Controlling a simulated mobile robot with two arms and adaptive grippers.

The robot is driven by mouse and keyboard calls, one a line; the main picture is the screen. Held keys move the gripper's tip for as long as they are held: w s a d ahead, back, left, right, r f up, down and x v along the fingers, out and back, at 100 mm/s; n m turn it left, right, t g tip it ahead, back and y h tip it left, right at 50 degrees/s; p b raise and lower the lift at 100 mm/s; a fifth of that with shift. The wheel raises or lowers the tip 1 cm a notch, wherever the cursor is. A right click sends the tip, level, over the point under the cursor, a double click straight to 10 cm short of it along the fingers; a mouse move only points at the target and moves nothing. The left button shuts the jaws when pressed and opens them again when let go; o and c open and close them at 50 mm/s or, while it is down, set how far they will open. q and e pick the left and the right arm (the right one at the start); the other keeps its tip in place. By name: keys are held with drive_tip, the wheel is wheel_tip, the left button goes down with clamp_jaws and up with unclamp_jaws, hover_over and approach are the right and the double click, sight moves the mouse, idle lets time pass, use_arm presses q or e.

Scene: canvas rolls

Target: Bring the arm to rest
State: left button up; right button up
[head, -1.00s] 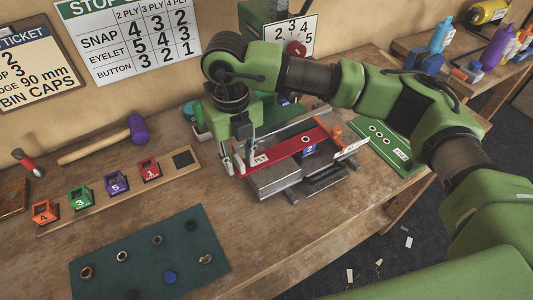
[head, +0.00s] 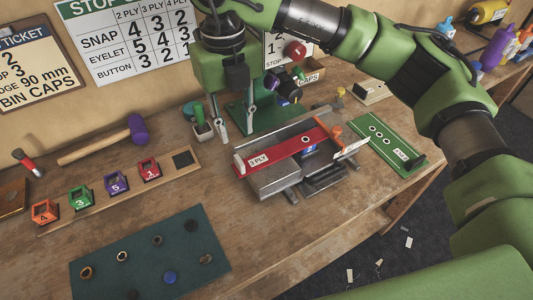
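My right arm reaches in from the right. Its gripper (head: 236,126) hangs fingers down at the upper middle, behind and to the left of the red strip. Its two fingertips are apart, and I see nothing held between them. The red strip (head: 283,153), marked 3 PLY, lies across the grey metal fixture (head: 270,184), apart from the fingers. My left gripper is not in view.
A green press (head: 270,112) stands close behind the gripper. A wooden rack with small numbered cubes (head: 116,183), a purple-headed mallet (head: 137,128) and a dark green mat (head: 135,235) lie left. A green strip (head: 384,140) lies right. Bare wood shows in front of the fixture.

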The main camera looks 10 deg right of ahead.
drive_tip(key=shift+r, duration=0.5)
